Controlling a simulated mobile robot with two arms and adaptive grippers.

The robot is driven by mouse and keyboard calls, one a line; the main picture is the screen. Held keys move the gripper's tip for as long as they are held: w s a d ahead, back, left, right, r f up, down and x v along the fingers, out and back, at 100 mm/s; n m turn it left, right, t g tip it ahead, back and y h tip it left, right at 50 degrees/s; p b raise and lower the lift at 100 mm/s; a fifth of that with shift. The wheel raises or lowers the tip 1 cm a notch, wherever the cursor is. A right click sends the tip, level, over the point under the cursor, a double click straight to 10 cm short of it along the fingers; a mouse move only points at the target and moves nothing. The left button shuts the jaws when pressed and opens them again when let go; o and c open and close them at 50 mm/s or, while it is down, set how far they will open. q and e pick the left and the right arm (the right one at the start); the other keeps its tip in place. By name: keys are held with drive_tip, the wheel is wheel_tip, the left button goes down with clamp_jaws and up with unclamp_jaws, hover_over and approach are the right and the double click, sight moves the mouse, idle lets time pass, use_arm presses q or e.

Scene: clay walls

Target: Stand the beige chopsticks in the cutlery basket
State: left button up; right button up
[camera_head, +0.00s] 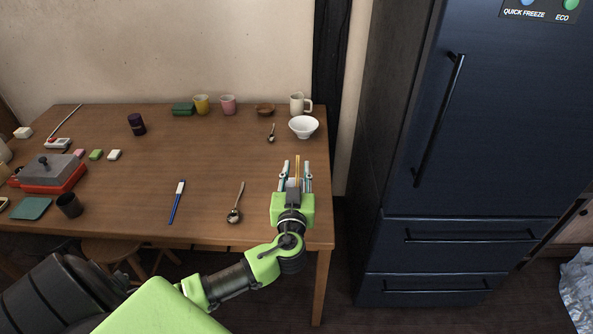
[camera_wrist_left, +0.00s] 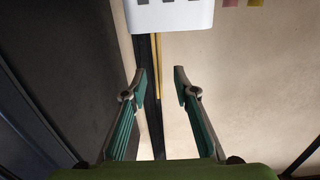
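The beige chopsticks (camera_head: 297,168) stand upright near the table's right edge; in the wrist view, which looks upside down, they show as thin beige lines (camera_wrist_left: 158,50) running out of the white slotted cutlery basket (camera_wrist_left: 170,16). In the head view only a little of the basket (camera_head: 292,183) shows, the rest being hidden by my gripper. My left gripper (camera_head: 296,164) is open, one finger on either side of the chopsticks, with visible gaps in the wrist view (camera_wrist_left: 159,74). Their lower ends are hidden in the basket. My right gripper is not in view.
A white bowl (camera_head: 304,126), a cream mug (camera_head: 297,104) and a small spoon (camera_head: 271,133) stand behind the gripper. A larger spoon (camera_head: 235,212) and a blue pen-like item (camera_head: 176,203) lie to its left. A dark fridge (camera_head: 470,130) stands right. The table's middle is clear.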

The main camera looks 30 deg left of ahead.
use_arm(q)
drive_tip(key=v, duration=1.2)
drive_tip(key=shift+f, duration=0.1)
idle(0.4)
